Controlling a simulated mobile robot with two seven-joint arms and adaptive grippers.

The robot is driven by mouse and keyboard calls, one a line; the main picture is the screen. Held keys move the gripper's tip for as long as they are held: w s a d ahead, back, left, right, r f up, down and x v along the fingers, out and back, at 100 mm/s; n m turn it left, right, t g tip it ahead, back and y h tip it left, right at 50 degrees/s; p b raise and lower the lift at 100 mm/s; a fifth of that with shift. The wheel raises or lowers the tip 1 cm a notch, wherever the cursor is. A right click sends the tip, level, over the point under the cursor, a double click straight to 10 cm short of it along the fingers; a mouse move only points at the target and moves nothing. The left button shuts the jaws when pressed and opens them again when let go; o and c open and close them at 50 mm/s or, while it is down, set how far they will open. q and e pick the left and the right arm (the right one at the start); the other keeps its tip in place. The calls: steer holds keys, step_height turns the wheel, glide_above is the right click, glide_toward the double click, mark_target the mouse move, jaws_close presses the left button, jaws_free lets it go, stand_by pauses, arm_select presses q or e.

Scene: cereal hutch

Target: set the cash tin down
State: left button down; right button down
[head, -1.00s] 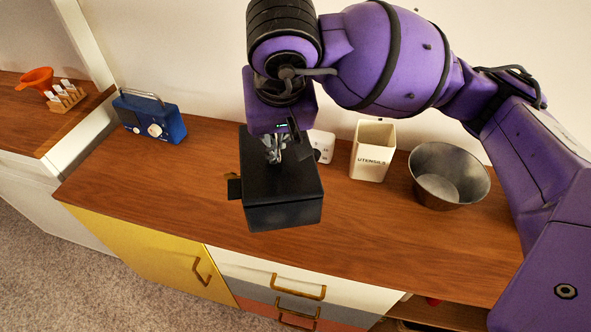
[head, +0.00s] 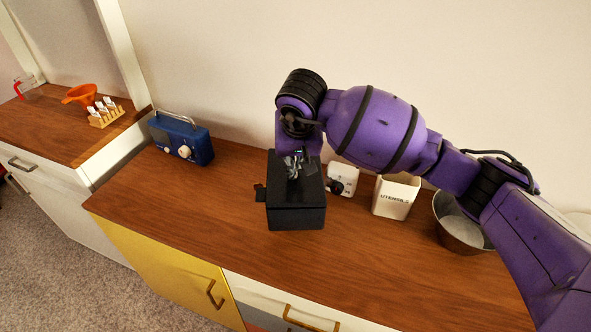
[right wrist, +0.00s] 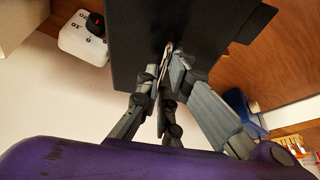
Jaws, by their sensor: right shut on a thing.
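The cash tin (head: 296,213) is a black box with a flat lid, level over the wooden counter in the head view. My right gripper (head: 293,166) is above it, shut on the handle at the top of the tin. In the right wrist view the fingers of my right gripper (right wrist: 170,62) close on a thin handle against the black tin (right wrist: 150,20). The head view does not clearly show whether the tin's underside touches the counter (head: 200,225). My left gripper is not in view.
A blue radio (head: 181,139) stands left of the tin. A white box with a dark knob (head: 342,180), a utensils pot (head: 396,196) and a metal bowl (head: 460,225) stand to the right. The counter's front edge is close; free wood lies left and front right.

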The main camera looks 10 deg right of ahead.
steer(key=shift+w+f, duration=0.3)
steer(key=shift+f, duration=1.4)
steer(key=shift+f, duration=0.15)
steer(key=c, duration=2.4)
jaws_free()
steer(key=shift+f, duration=0.15)
steer(key=o, duration=0.5)
steer(key=shift+c, duration=0.2)
